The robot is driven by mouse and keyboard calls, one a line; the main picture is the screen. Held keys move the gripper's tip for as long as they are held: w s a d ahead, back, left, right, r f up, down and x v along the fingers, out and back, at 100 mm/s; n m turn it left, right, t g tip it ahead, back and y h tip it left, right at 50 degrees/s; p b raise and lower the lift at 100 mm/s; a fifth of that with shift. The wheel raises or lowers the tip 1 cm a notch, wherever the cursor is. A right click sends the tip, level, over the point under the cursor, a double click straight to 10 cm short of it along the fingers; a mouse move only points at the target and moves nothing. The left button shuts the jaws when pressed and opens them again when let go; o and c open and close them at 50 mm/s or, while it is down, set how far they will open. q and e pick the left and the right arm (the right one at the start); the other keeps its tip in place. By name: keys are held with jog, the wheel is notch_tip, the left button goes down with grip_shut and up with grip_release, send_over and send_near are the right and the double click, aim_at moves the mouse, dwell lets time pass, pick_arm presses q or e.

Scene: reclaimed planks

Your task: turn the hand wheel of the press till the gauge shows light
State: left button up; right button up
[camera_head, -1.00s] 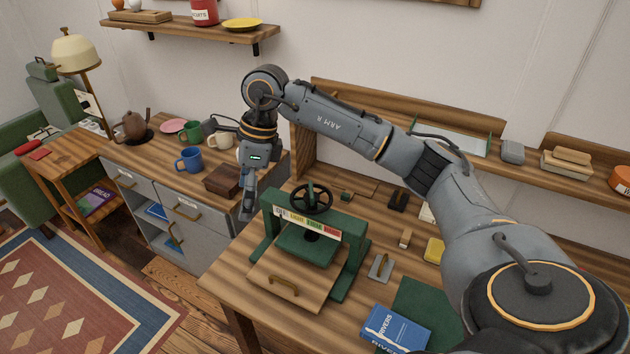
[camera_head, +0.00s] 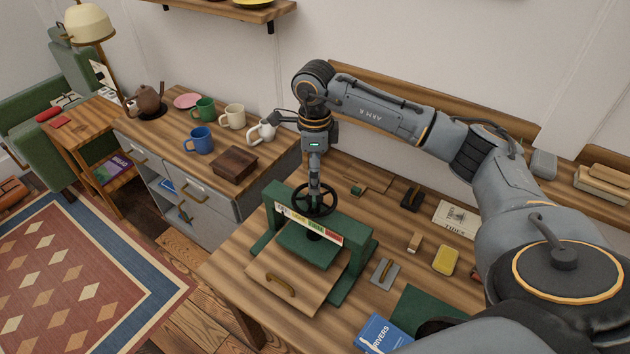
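The green press (camera_head: 355,250) stands on the wooden workbench. Whether the fingers are closed on the wheel cannot be made out. My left gripper is not in view.
A yellow block (camera_head: 446,259) and small tools lie right of the press.

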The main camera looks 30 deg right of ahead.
aim_at(314, 200)
notch_tip(314, 200, down, 4)
jog(key=shift+f+p, duration=0.1)
jog(key=shift+p, duration=0.55)
jog(key=shift+a+f, duration=0.15)
jog(key=shift+f, duration=0.5)
jog(key=c, duration=1.2)
